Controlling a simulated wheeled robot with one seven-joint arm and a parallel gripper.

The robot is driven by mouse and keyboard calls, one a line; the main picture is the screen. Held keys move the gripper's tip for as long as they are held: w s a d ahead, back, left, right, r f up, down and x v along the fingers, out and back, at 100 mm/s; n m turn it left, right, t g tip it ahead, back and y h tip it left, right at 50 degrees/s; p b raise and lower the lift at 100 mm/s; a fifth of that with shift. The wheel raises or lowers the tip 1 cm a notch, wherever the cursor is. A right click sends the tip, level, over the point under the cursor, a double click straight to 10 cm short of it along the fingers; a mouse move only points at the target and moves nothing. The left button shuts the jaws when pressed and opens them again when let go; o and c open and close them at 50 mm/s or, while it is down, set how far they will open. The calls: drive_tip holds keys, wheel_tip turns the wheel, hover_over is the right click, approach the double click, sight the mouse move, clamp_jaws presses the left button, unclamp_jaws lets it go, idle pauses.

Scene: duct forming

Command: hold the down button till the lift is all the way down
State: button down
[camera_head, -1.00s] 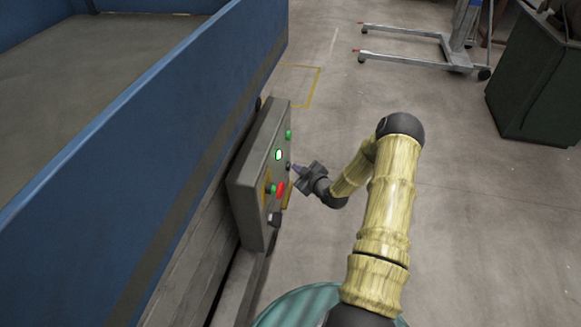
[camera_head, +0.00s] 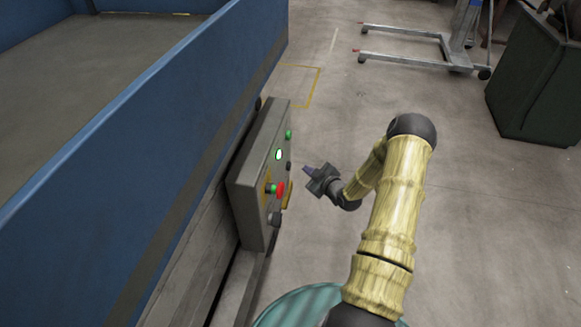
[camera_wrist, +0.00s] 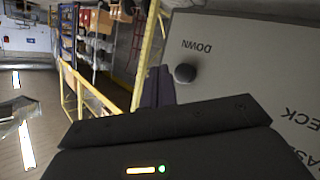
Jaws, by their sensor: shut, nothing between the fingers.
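The grey control box (camera_head: 258,180) is fixed to the side of the blue machine. Its face shows close in the wrist view (camera_wrist: 255,70), with upside-down lettering. The down button (camera_wrist: 185,73) is a dark round knob beside the word DOWN; in the head view it is a small dark spot (camera_head: 289,166) on the box's face. My gripper (camera_head: 307,170) is shut and empty, to the right of the box with a visible gap. In the wrist view its fingertips (camera_wrist: 158,87) show just left of the button. I cannot make out which part is the lift.
The blue wall (camera_head: 150,130) runs along the left. A wheeled metal frame (camera_head: 415,62) and a dark green cabinet (camera_head: 540,80) stand far right. Floor between is clear.

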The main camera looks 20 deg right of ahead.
drive_tip(key=shift+s+d, duration=0.75)
drive_tip(key=shift+d, duration=0.3)
idle(0.4)
